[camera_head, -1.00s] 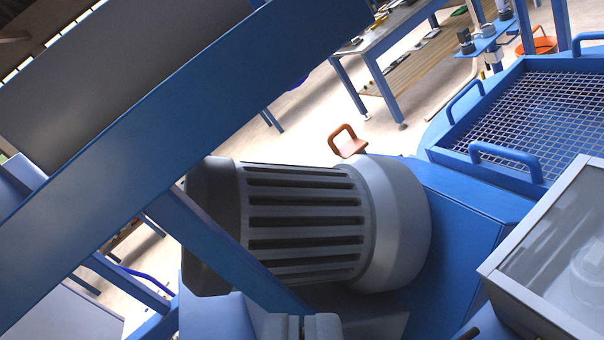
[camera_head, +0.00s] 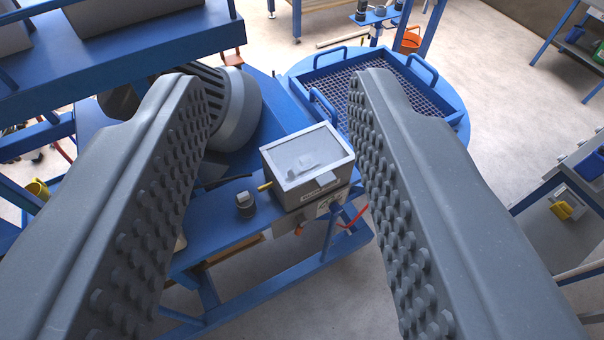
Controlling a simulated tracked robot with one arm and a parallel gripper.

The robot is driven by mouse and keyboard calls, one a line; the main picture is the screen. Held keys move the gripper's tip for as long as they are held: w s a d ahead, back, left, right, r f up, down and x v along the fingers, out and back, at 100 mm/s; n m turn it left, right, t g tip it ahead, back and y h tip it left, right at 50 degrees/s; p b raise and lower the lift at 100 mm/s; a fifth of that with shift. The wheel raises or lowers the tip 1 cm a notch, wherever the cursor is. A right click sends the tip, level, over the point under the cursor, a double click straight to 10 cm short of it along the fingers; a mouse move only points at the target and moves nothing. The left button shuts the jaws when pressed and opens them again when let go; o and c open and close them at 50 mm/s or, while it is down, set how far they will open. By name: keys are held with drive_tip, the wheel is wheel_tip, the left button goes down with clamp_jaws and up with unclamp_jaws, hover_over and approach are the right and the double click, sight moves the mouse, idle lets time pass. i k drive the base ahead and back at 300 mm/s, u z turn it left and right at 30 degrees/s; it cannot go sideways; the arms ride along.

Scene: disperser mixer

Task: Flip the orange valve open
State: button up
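My gripper (camera_head: 281,80) is open and empty, with its two studded grey fingers wide apart in the foreground. A small orange part (camera_head: 299,230) shows low on the front of the blue machine, below the grey lidded box; it is too small to tell whether it is the valve or how it is set. An orange-brown handle (camera_head: 233,58) stands behind the ribbed grey motor (camera_head: 238,108), partly hidden. I cannot tell for sure which of these is the orange valve. Both lie beyond the fingers, and the gripper touches neither.
The grey box (camera_head: 308,160) with a clear lid sits on the blue frame, beside a black knob (camera_head: 245,204). A blue-rimmed mesh tray (camera_head: 385,85) is behind it. A bench (camera_head: 560,190) is at right. Floor between is clear.

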sight(301, 218)
drive_tip(key=z, duration=1.15)
drive_tip(key=k, duration=1.25)
drive_tip(key=u, duration=0.4)
drive_tip(key=i, duration=1)
drive_tip(key=z, duration=0.1)
